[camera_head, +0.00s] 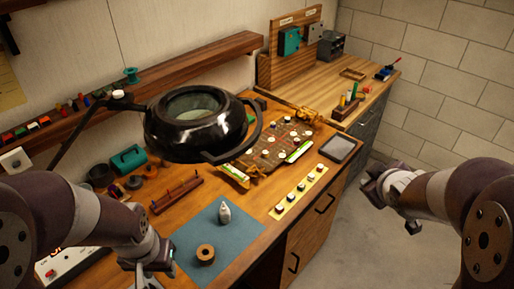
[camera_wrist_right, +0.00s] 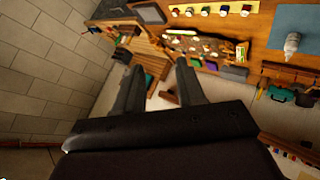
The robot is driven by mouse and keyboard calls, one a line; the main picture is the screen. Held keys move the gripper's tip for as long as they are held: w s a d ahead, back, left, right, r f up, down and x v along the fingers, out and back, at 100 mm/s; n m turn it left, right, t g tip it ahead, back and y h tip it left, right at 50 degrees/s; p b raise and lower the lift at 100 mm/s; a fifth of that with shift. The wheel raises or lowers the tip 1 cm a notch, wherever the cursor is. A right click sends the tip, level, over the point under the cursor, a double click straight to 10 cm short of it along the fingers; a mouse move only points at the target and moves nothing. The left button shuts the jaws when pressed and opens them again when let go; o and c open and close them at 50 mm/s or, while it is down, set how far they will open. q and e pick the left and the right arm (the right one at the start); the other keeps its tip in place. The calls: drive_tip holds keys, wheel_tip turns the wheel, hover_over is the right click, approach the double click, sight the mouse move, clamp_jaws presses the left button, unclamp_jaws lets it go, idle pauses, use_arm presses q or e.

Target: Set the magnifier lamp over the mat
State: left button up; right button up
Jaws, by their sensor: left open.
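The magnifier lamp (camera_head: 160,139) has a thick glossy black ring head with a pale lens and a curved handle on its right side. Its dark arm runs down to the left. In the head view the head hangs above the back of the bench, behind the blue-grey mat (camera_head: 237,240) and apart from it. The mat holds a white bottle (camera_head: 225,213) and a brown roll (camera_head: 205,253); it also shows in the right wrist view (camera_wrist_right: 292,18). My left gripper (camera_head: 148,268) is open at the mat's left edge. My right gripper (camera_wrist_right: 158,66) is open and empty, away from the bench.
A brown rack (camera_head: 177,194) stands left of the mat. A white instrument box (camera_head: 62,268) is at front left. Floor is clear at right.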

drive_tip(key=w+a+r+n+t+y, duration=0.4)
drive_tip(key=a+r+n+y, duration=0.3)
drive_tip(key=n, duration=0.6)
drive_tip(key=s+a+r+n+g+y, duration=0.3)
drive_tip(key=s+a+r+n+y, duration=0.15)
drive_tip(key=a+n+y, duration=0.35)
use_arm(q)
wheel_tip(320, 180, up, 3)
drive_tip(key=p, duration=0.4)
drive_tip(key=shift+r+p, duration=0.2)
drive_tip(key=shift+p, duration=0.1)
use_arm(e)
drive_tip(key=w+a+f+n, duration=0.1)
drive_tip(key=w+a+f, duration=0.1)
drive_tip(key=w+a, duration=0.5)
drive_tip(key=a, duration=0.3)
drive_tip(key=shift+w+a+f, duration=0.15)
drive_tip(key=shift+w+f, duration=0.05)
clamp_jaws()
